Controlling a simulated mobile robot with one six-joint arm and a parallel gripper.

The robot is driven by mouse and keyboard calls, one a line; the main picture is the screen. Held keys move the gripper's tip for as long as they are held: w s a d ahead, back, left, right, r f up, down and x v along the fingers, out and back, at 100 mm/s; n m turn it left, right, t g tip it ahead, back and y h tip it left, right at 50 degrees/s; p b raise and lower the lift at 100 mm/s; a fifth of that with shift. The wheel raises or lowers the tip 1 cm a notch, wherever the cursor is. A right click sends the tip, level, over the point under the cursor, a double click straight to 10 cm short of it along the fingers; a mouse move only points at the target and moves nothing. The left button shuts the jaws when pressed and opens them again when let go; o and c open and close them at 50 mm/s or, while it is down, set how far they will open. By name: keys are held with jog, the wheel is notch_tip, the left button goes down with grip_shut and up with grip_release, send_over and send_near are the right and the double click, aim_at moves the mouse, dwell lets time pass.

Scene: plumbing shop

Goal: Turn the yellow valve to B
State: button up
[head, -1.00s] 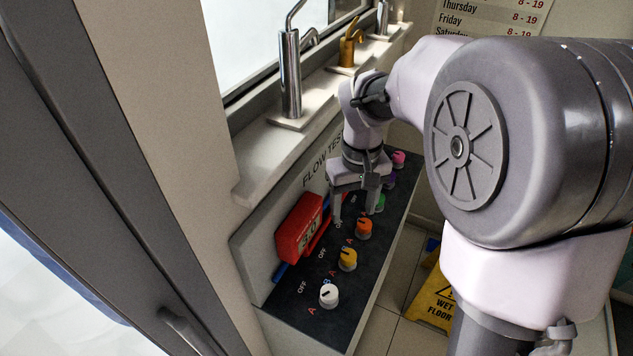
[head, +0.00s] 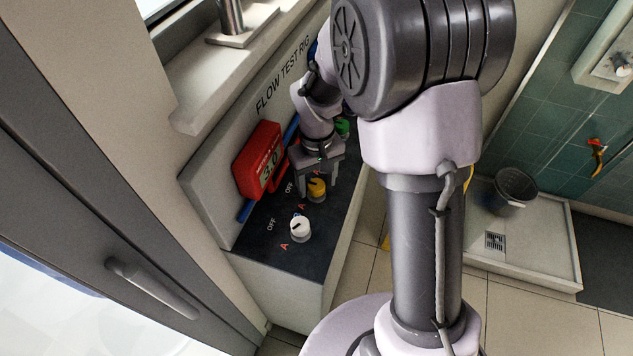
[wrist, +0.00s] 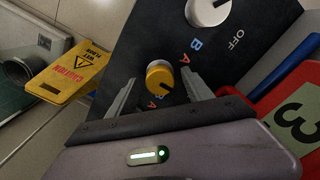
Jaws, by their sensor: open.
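The yellow valve (head: 317,190) is a round knob on the dark panel of the flow test rig. In the wrist view the yellow valve (wrist: 158,73) shows a dark pointer mark on its lower side, angled slightly right; I cannot tell which label it meets. A red A (wrist: 183,58) is above right of it, and a partly hidden blue letter (wrist: 163,97) is below it. My gripper (head: 318,188) is pointed down at the yellow valve, open and empty. In the wrist view the fingers (wrist: 160,85) are on either side of the knob; contact is not clear.
The white knob (head: 300,229) is close by, towards the panel's near end. The green knob (head: 342,126) is farther back. A red gauge reading 3.0 (head: 258,160) stands beside the panel on the left. A yellow caution sign (wrist: 76,70) is on the floor.

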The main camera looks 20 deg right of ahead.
grip_shut()
jog(key=m+b, duration=0.1)
jog(key=m, duration=0.5)
jog(key=m+b, duration=0.1)
jog(key=m, duration=0.4)
jog(key=shift+m, duration=0.6)
dwell(0.3)
grip_release()
